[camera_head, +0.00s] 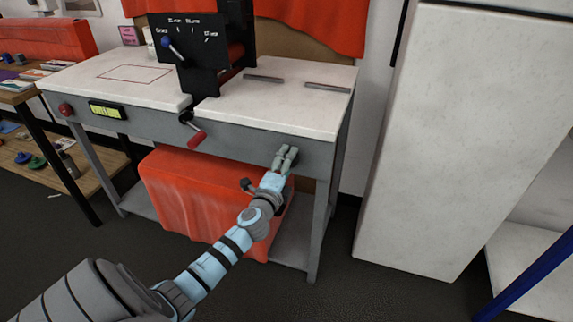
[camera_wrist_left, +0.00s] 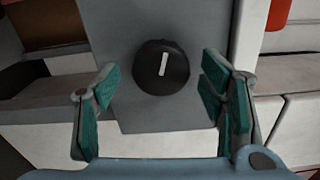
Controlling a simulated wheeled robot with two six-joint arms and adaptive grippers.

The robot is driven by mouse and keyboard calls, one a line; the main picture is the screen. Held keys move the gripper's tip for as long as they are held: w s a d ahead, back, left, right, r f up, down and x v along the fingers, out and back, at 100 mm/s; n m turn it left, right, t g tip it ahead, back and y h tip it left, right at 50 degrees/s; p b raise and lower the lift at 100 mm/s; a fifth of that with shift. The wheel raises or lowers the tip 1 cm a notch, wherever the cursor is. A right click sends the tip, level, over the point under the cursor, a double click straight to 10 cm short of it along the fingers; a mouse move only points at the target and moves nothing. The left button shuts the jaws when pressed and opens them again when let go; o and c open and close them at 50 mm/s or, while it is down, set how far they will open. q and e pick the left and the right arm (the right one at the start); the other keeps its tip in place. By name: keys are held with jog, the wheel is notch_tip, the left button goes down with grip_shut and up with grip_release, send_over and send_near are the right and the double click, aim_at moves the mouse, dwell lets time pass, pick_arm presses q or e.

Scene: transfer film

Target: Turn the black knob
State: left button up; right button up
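The black knob (camera_wrist_left: 161,67) is round with a white pointer line, standing nearly upright and tilted slightly right. It sits on a grey panel (camera_wrist_left: 150,115) in the left wrist view. The knob cannot be made out there, apparently hidden by the gripper. My right gripper is not in view.
The table front also carries a red-handled crank (camera_head: 196,138), a yellow-green display (camera_head: 107,109) and a red button (camera_head: 66,109). A black dial panel (camera_head: 187,50) stands on top. An orange cloth-covered box (camera_head: 185,200) is below. A white cabinet (camera_head: 455,140) stands to the right.

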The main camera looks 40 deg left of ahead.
pick_arm(q)
jog(key=shift+s, duration=0.1)
jog(key=v, duration=1.1)
jog(key=shift+s+d, duration=0.2)
jog(key=shift+s, duration=0.15)
